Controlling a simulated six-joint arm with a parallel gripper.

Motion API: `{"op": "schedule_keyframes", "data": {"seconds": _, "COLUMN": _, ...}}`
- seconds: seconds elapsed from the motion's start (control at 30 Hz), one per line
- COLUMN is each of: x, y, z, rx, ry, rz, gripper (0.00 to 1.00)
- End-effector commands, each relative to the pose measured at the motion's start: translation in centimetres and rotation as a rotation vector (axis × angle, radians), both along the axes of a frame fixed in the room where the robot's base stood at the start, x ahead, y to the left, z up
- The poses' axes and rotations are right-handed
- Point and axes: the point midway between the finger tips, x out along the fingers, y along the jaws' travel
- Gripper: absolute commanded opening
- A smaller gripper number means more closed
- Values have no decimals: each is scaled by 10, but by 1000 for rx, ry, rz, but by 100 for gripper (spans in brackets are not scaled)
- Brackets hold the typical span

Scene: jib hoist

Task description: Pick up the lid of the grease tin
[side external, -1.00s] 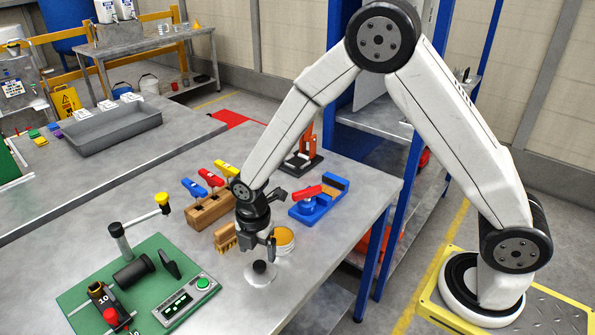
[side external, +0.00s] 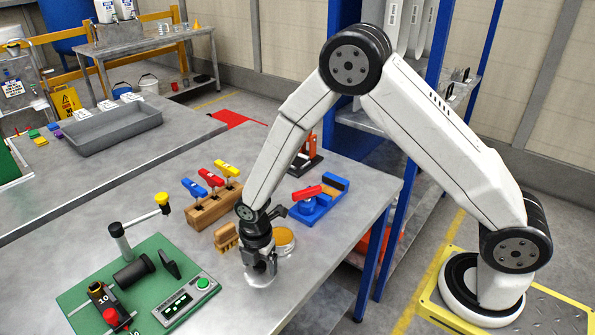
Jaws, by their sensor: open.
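The lid (side external: 259,280) is a pale grey disc lying on the metal table, near its front edge. Its dark knob, seen earlier, is now hidden by my gripper. My gripper (side external: 261,271) points down right over the lid, with its open jaws around where the knob is; I cannot tell whether they touch it. The grease tin (side external: 286,240) stands uncovered just behind and to the right, with orange-yellow grease inside, partly hidden by my gripper.
A brush (side external: 225,238) lies close left of my gripper. A wooden block with coloured-handled tools (side external: 213,206) and a blue fixture with a red handle (side external: 318,203) stand behind. A green board (side external: 150,262) with a small jib hoist (side external: 122,240) is at left.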

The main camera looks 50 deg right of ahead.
Motion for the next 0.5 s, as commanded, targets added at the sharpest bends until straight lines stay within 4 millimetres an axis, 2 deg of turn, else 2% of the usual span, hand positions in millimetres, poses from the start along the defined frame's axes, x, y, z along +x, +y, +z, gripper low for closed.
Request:
{"op": "schedule_keyframes", "data": {"seconds": 0.4, "x": 0, "y": 0, "z": 0, "rx": 0, "ry": 0, "rz": 0, "gripper": 87}}
{"op": "schedule_keyframes", "data": {"seconds": 0.47, "x": 0, "y": 0, "z": 0, "rx": 0, "ry": 0, "rz": 0, "gripper": 71}}
{"op": "schedule_keyframes", "data": {"seconds": 0.5, "x": 0, "y": 0, "z": 0, "rx": 0, "ry": 0, "rz": 0, "gripper": 58}}
